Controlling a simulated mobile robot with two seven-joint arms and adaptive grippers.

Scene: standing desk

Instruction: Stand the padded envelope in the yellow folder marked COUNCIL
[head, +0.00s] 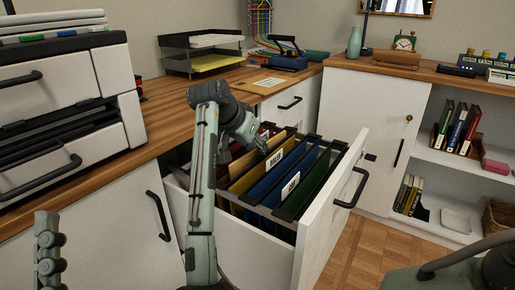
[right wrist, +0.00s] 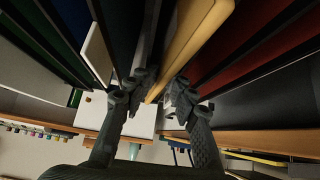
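The open drawer (head: 318,232) holds hanging folders in red, yellow, blue and green. The yellow folder (head: 262,172) stands between the red and blue ones; no marking on it is readable. My right gripper (head: 263,148) points down at its top edge. In the right wrist view its fingers (right wrist: 158,92) stand apart, either side of a thick tan slab (right wrist: 200,30), seemingly the padded envelope, upright among the folders. Its lower part is hidden. A flat tan, labelled piece (head: 268,82) lies on the desk; I cannot tell if it is another envelope. My left gripper is out of view.
A printer (head: 60,85) stands on the desk at left. A black paper tray (head: 203,52) and a dark hole punch (head: 287,62) stand at the back. Neighbouring folders crowd the gripper. A white cabinet with open shelves (head: 450,150) is at right; the parquet floor before it is clear.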

